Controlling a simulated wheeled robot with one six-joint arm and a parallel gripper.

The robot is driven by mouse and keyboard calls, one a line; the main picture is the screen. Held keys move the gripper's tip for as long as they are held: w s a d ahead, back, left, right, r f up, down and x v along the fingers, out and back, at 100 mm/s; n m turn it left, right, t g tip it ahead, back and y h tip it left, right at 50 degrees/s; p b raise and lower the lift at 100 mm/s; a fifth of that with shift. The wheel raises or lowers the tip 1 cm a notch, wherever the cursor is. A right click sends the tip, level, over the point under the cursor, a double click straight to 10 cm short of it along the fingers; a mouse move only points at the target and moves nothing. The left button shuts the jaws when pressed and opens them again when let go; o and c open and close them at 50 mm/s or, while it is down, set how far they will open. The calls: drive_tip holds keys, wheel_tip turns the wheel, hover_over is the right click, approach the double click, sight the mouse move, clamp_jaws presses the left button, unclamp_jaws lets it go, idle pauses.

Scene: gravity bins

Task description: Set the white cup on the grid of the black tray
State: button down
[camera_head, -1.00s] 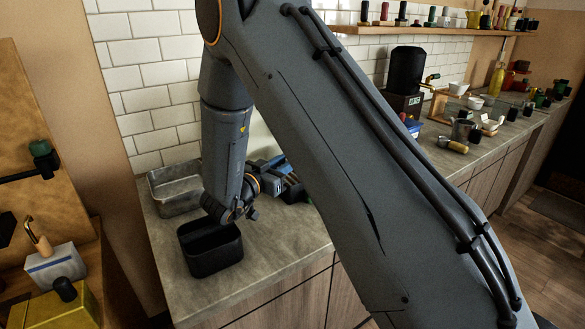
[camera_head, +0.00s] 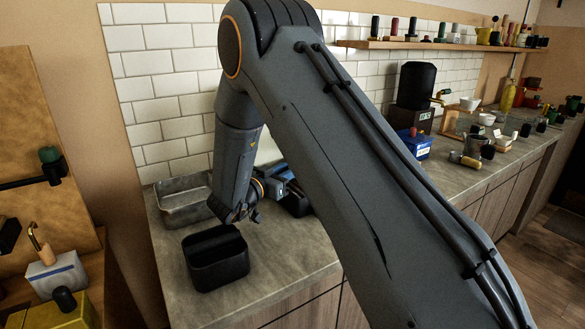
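My gripper (camera_head: 241,212) hangs at the end of the forearm over the back rim of a black bin (camera_head: 217,270) on the counter. It is small and dark here, and I cannot tell whether it is open or what is between its fingers. Far to the right, a white cup-like vessel (camera_head: 470,103) shows near a black dispenser, with another white vessel (camera_head: 487,119) just in front of it. I cannot tell which is the white cup. No black tray with a grid can be made out for sure; my upper arm hides much of the middle counter.
A grey metal pan (camera_head: 183,212) stands behind the black bin by the tiled wall. The black dispenser (camera_head: 416,85) and a blue box (camera_head: 416,147) stand right of my arm. Several small items crowd the far counter. Bare counter (camera_head: 290,262) lies right of the bin.

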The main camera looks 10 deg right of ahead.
drive_tip(key=shift+f, duration=0.5)
idle(0.5)
drive_tip(key=c, duration=1.5)
unclamp_jaws()
drive_tip(key=shift+o, duration=0.2)
